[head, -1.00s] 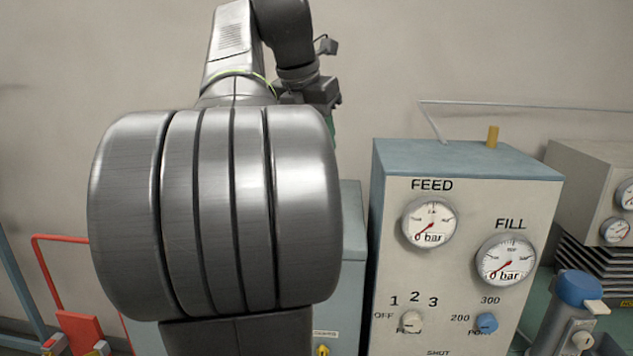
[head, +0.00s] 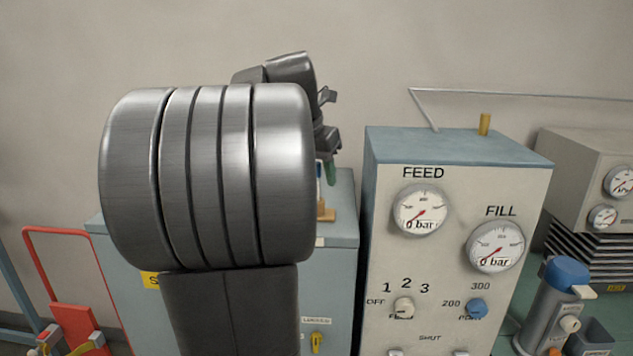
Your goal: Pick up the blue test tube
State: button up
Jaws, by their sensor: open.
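A small tube with a blue top (head: 319,169), seemingly the blue test tube, stands upright in a small wooden rack (head: 326,213) on the blue-grey cabinet. Most of the rack and any other tubes are hidden behind my arm. My gripper (head: 331,170) points down just right of the tube, above the rack, with a green part at its lower end. Its fingers are small and partly hidden. It is open, and I cannot tell whether it touches the tube.
The blue-grey cabinet (head: 341,275) carries the rack. A tall gauge panel (head: 450,290) stands close on its right, with a brass stub (head: 485,124) on top. A red trolley frame (head: 80,320) is at the left. A blue-topped cylinder (head: 548,310) is at the lower right.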

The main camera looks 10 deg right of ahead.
jog(key=shift+d+f, duration=0.15)
jog(key=shift+f, duration=0.3)
grip_shut()
jog(key=shift+r, duration=0.15)
